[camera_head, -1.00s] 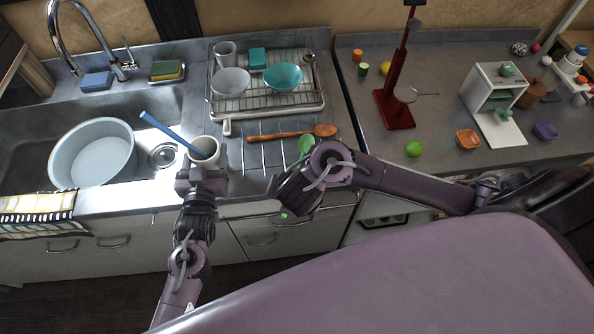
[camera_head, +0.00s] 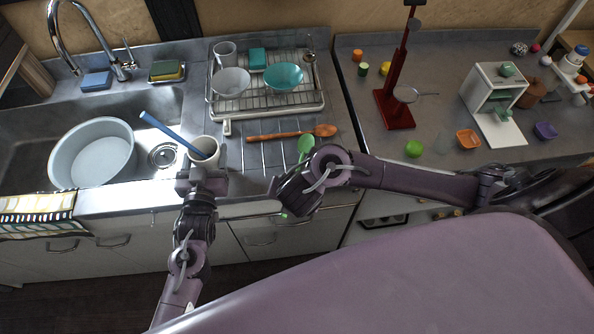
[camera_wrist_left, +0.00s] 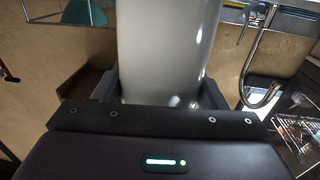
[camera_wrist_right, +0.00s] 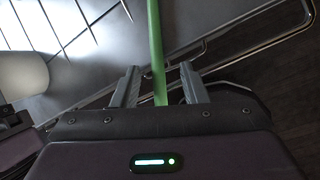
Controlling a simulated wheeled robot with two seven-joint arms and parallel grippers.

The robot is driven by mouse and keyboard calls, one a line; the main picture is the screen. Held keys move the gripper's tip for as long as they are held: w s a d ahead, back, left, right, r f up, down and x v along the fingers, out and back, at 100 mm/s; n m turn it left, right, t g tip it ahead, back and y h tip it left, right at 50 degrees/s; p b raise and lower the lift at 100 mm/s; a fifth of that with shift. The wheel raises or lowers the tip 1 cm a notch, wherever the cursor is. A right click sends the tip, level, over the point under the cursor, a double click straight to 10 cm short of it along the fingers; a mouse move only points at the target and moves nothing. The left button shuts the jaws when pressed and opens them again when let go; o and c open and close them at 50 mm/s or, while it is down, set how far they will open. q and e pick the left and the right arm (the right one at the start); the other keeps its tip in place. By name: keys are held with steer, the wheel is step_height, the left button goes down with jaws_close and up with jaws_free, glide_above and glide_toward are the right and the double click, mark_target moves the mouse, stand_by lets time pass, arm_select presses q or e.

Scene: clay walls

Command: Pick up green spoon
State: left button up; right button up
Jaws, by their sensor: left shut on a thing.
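The green spoon (camera_head: 305,146) shows by its head at the counter's front, left of my right arm's joint. My right arm hides its lower part in the head view. In the right wrist view, the green spoon's handle (camera_wrist_right: 156,45) runs between the fingers of my right gripper (camera_wrist_right: 158,80). Gaps show on both sides of the handle, so this gripper is open around it. My left gripper (camera_head: 202,174) is shut on a white cup (camera_head: 206,146) at the counter edge. A blue utensil (camera_head: 170,131) leans out of the cup. The cup fills the left wrist view (camera_wrist_left: 166,50).
A wooden spoon (camera_head: 285,135) lies across the counter grooves behind the green spoon. A dish rack (camera_head: 300,106) with bowls stands further back. The sink holds a pale basin (camera_head: 75,155). A red stand (camera_head: 393,110) and a green ball (camera_head: 413,149) are on the right counter.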

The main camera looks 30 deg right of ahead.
steer(key=shift+c, duration=0.4)
jaws_close()
steer(key=shift+r, duration=0.15)
steer(key=shift+a+r, duration=0.25)
steer(key=shift+r, duration=0.25)
steer(key=r, duration=0.3)
steer(key=shift+w+a+r, duration=0.1)
steer(key=shift+a+r, duration=0.15)
steer(key=shift+d+r, duration=0.35)
steer(key=shift+r, duration=0.3)
steer(key=shift+d+r, duration=0.15)
steer(key=shift+r, duration=2.05)
